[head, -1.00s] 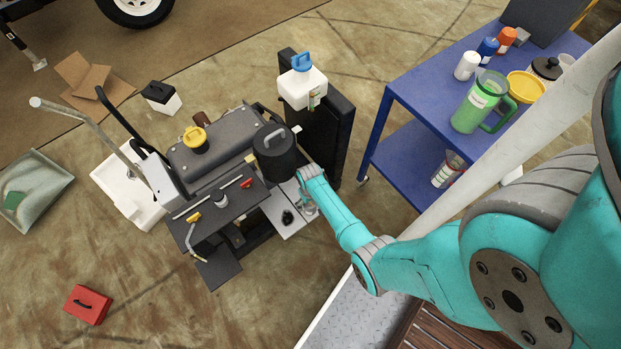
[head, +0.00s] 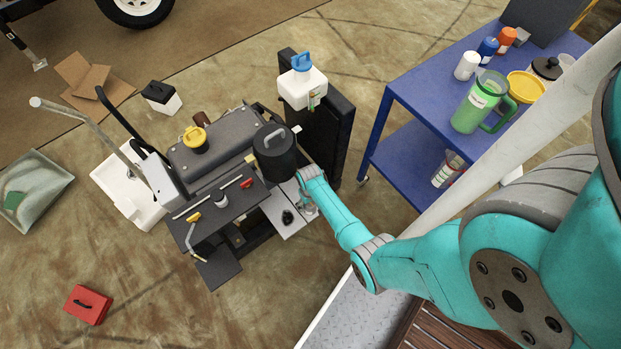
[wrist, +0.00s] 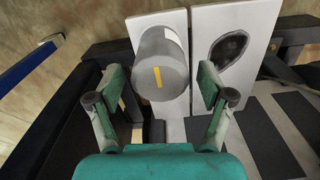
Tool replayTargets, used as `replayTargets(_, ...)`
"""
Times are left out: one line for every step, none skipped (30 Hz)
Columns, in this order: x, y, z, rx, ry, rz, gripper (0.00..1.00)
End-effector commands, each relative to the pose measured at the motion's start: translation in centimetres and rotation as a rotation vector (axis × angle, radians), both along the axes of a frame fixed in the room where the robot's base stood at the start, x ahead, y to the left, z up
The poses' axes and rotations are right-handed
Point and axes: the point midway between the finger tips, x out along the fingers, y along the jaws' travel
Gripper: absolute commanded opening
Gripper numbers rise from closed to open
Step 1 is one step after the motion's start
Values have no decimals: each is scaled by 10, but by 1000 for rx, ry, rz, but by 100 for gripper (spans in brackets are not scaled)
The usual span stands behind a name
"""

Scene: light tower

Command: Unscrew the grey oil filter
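The grey oil filter (wrist: 162,68) shows in the wrist view as a grey cylinder with a yellow stripe on its end face and a pale label on its side. It sits against a white panel (wrist: 152,22). My gripper (wrist: 165,88) is open, with one finger to the left of the filter and one to the right. The fingers look apart from it, and the depth between them and the filter is hard to judge. In the head view my gripper (head: 309,205) is at the engine's right side, mostly hidden by my arm, and the filter cannot be made out.
The engine (head: 215,140) carries a black canister (head: 275,155) and a yellow cap (head: 195,139). A white jug with a blue cap (head: 302,88) stands on the black radiator (head: 322,140). A blue cart (head: 425,85) with bottles stands right. In the wrist view a second panel has a dark opening (wrist: 228,50).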

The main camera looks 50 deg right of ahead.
Motion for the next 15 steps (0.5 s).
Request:
replayTargets(0,0,0,0,0,0,62)
replayTargets(0,0,0,0,0,0,55)
replayTargets(0,0,0,0,0,0,45)
replayTargets(0,0,0,0,0,0,37)
replayTargets(0,0,0,0,0,0,30)
replayTargets(0,0,0,0,0,0,20)
replayTargets(0,0,0,0,0,0,15)
replayTargets(0,0,0,0,-1,0,15)
replayTargets(0,0,0,-1,-1,4,15)
replayTargets(0,0,0,-1,-1,11,15)
replayTargets(0,0,0,-1,-1,25,15)
replayTargets(0,0,0,-1,-1,53,15)
replayTargets(0,0,0,-1,-1,81,15)
replayTargets(0,0,0,-1,-1,114,15)
replayTargets(0,0,0,-1,-1,160,15)
